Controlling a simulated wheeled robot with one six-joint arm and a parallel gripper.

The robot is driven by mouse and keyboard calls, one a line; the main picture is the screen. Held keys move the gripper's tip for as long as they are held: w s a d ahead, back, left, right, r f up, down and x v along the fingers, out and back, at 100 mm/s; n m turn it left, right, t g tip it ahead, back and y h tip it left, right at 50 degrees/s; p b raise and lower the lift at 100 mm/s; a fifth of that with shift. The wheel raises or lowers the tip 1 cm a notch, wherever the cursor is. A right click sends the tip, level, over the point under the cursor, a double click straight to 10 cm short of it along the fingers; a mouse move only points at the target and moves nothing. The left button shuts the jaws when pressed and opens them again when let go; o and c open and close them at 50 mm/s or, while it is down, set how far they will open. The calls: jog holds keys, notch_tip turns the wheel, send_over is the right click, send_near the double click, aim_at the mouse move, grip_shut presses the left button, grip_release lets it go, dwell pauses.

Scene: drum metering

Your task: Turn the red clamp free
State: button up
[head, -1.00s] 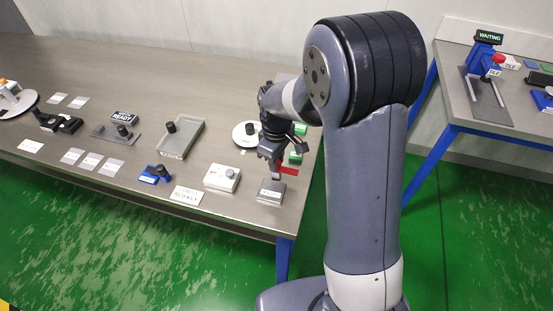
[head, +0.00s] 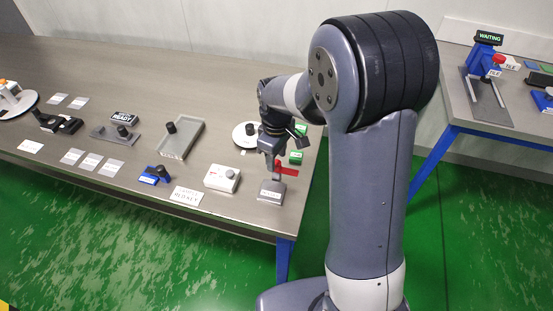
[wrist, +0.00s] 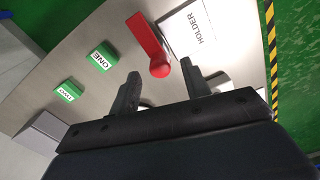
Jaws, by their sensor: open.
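The red clamp (head: 287,170) lies at the right end of the long bench, beside the grey holder block (head: 271,192). In the wrist view the red clamp (wrist: 146,38) is a flat bar with a rounded knob at its near end. The holder (wrist: 195,32) with its white label is beside it. My gripper (wrist: 161,78) is open and empty, its fingers on either side of the knob in the picture; I cannot tell how far above it they are. In the head view my gripper (head: 271,165) hangs near the holder, partly hiding the clamp's left end.
Green blocks labelled ONE (wrist: 102,56) and TWO (wrist: 69,90) stand near the clamp. A second bench (head: 460,100) stands right. The bench edge is close.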

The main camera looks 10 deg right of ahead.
aim_at(277, 162)
notch_tip(277, 162, up, 9)
dwell(0.3)
notch_tip(277, 162, down, 11)
jog(key=shift+r, duration=0.1)
dwell(0.5)
jog(key=shift+m, duration=0.3)
